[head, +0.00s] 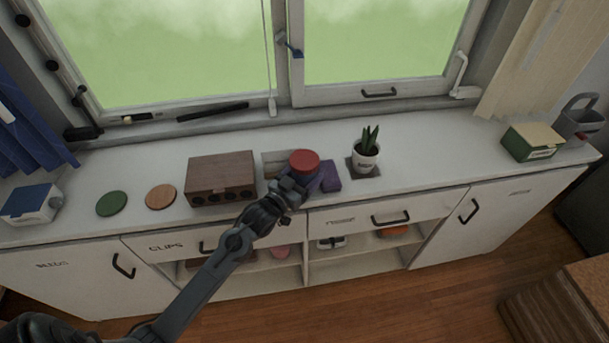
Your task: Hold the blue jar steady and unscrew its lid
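A round red lid-like top (304,161) shows on the counter in front of the window. My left gripper (297,181) is right at it, on its near side. The gripper hides most of what is under the red top, so I cannot tell whether a blue jar body is there. A purple-blue object (329,178) sits just to its right, partly behind the gripper. The gripper's fingers are too small and covered to tell whether they are shut on anything. My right gripper is not in view.
A dark wooden box (221,178) stands close on the left, and a potted plant (366,156) on the right. Orange (160,197) and green (112,204) discs, a blue-topped white box (31,203) and a green box (532,142) are farther out.

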